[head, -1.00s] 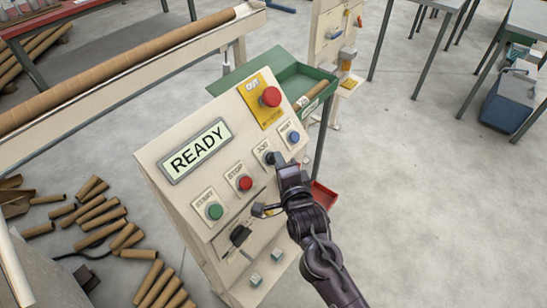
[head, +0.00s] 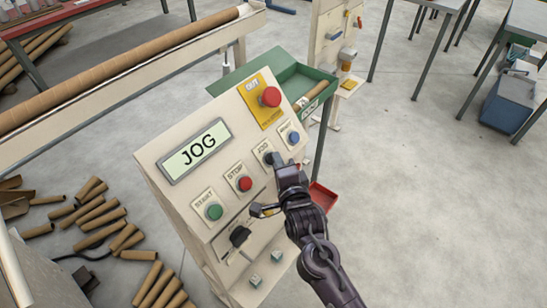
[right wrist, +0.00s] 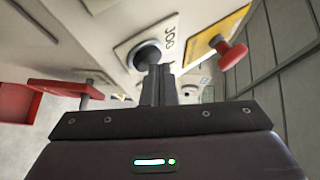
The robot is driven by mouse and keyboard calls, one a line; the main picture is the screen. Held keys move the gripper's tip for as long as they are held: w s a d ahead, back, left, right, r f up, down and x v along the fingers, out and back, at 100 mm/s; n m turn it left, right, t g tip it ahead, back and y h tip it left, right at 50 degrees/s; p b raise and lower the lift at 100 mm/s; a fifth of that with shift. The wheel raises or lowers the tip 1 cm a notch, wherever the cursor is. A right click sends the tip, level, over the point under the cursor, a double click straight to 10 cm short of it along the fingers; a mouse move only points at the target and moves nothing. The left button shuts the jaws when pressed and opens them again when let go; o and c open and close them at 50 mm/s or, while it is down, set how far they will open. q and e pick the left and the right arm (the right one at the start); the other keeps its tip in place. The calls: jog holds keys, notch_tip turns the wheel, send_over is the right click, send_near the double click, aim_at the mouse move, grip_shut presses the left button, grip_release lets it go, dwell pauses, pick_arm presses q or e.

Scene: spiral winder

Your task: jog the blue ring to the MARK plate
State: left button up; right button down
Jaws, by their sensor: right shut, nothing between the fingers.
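The slanted control panel (head: 170,205) carries a black JOG button (head: 268,157), which also shows in the right wrist view (right wrist: 148,53). The display (head: 195,151) reads "JOG". My right gripper (head: 278,167) is shut and empty. In the right wrist view its fingertips (right wrist: 160,72) are at the JOG button and appear to touch it. A long brown tube (head: 120,75) lies along the winder at the upper left. I cannot make out the blue ring or the MARK plate in either view. My left gripper is not in view.
Near the JOG button are the red STOP button (head: 244,183), the green START button (head: 214,211), a blue button (head: 293,137) and a red mushroom button (head: 270,96) on a yellow plate. A green tray (head: 300,82) stands behind the panel. Cut tubes (head: 100,212) lie on the floor at left.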

jog(key=shift+s+d+r+p, duration=0.35)
jog(key=shift+d+r+p, duration=0.15)
jog(key=shift+p, duration=0.2)
jog(key=s+d+r+p, duration=0.1)
jog(key=p, duration=0.1)
jog(key=s+d+r+p, duration=0.1)
jog(key=d+r+p, duration=0.1)
jog(key=shift+d+r, duration=0.1)
dwell(0.9)
